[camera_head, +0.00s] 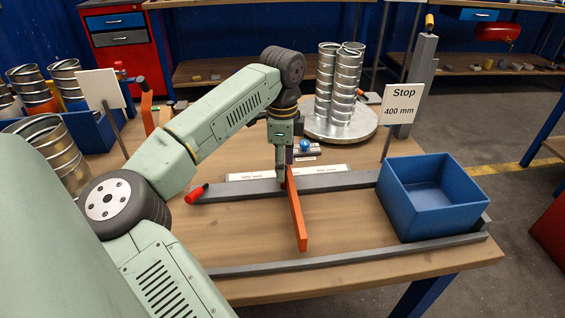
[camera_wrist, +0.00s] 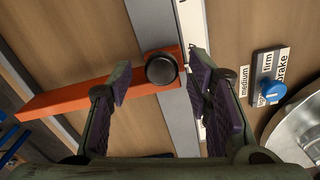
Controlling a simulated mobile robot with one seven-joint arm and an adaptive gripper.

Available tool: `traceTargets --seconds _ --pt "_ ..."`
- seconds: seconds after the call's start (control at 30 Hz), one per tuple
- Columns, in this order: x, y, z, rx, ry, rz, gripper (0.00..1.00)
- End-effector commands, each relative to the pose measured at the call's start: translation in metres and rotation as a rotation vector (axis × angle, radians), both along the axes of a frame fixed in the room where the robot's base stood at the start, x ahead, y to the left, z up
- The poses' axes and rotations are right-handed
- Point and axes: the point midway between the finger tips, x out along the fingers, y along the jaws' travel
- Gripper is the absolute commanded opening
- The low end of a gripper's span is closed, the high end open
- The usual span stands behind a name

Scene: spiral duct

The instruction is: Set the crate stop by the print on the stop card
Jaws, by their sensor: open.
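The stop card (camera_head: 402,106) reads "Stop 400 mm" and stands on a thin post behind the blue crate (camera_head: 447,208). The crate sits at the right end of two grey rails. The crate stop is an orange bar (camera_head: 298,222) lying across the rails, left of the crate and apart from it. A black round knob (camera_wrist: 161,68) sits on the orange bar (camera_wrist: 62,100). My gripper (camera_wrist: 158,84) is open, its fingers either side of the knob in the wrist view. In the head view my gripper (camera_head: 285,178) hangs over the bar's far end, hiding the knob.
A white scale strip (camera_head: 330,169) lies along the far rail (camera_head: 235,190); its small figures are hard to read. Behind is a brake plate with a blue knob (camera_wrist: 272,91), marked "medium" and "firm". A turntable (camera_head: 340,128) holds metal ducts. A red-tipped handle (camera_head: 194,194) ends the rail.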

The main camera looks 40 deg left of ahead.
Motion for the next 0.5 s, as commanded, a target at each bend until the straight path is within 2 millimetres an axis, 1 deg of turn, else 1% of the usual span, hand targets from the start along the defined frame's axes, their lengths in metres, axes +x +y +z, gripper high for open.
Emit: traceTargets --seconds 0.17,0.27,0.37,0.5 --pt "0.0 0.001 0.002 0.002 -0.002 0.002 0.46" --pt "0.001 0.001 0.009 0.004 -0.004 0.003 0.46" --pt "0.001 0.001 0.025 0.005 -0.005 0.004 0.46" --pt "0.001 0.001 0.055 0.006 -0.004 0.003 0.46"
